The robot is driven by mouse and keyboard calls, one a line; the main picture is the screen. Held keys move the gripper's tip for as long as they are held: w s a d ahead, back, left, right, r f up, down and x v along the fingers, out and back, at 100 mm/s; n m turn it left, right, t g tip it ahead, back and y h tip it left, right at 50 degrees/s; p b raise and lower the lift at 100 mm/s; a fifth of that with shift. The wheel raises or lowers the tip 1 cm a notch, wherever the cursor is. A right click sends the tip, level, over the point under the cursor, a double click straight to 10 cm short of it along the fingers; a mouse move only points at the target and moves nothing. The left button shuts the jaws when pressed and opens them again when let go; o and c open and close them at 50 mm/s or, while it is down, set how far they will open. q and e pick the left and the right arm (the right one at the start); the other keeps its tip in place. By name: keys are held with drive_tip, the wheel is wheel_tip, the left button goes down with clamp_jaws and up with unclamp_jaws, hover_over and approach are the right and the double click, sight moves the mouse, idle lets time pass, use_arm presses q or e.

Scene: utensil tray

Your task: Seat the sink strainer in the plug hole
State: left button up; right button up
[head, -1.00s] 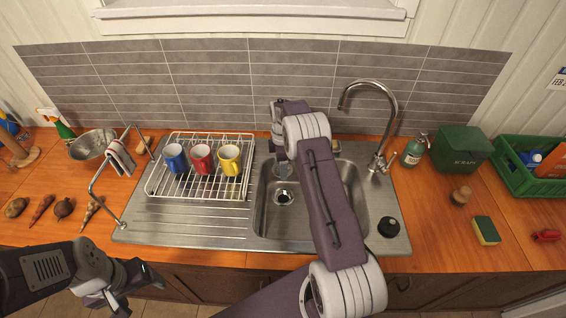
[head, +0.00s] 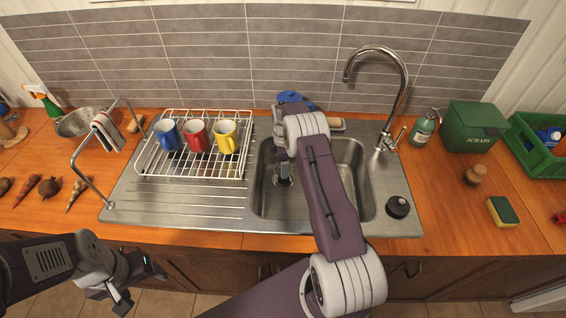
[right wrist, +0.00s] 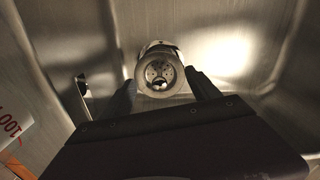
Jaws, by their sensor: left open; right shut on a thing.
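My right gripper (head: 283,181) points down into the steel sink bowl (head: 345,158), over the spot of the plug hole. In the right wrist view its fingers (right wrist: 160,88) are shut on the sink strainer (right wrist: 159,73), a round metal piece with small holes that lies between the fingertips. The gripper and strainer hide most of the plug hole, so I cannot tell whether the strainer is inside it or just above. My left gripper (head: 139,287) is open and empty, in front of the counter at lower left.
A white rack (head: 150,173) with three mugs stands on the drainboard left of the bowl. The tap (head: 403,85) rises behind the bowl at right. A black round plug (head: 398,207) lies on the sink's right rim. A sponge (head: 502,211) lies farther right.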

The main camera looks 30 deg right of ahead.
drive_tip(key=shift+f+b, duration=1.1)
drive_tip(key=shift+f, duration=0.95)
drive_tip(key=shift+f+b, duration=0.3)
drive_tip(key=shift+f, duration=0.05)
drive_tip(key=shift+f, duration=0.25)
drive_tip(key=shift+f+b, duration=0.35)
drive_tip(key=shift+b, duration=0.15)
drive_tip(key=shift+s+a+f, duration=0.1)
drive_tip(key=shift+s+f, duration=0.1)
drive_tip(key=shift+f, duration=0.05)
idle(0.4)
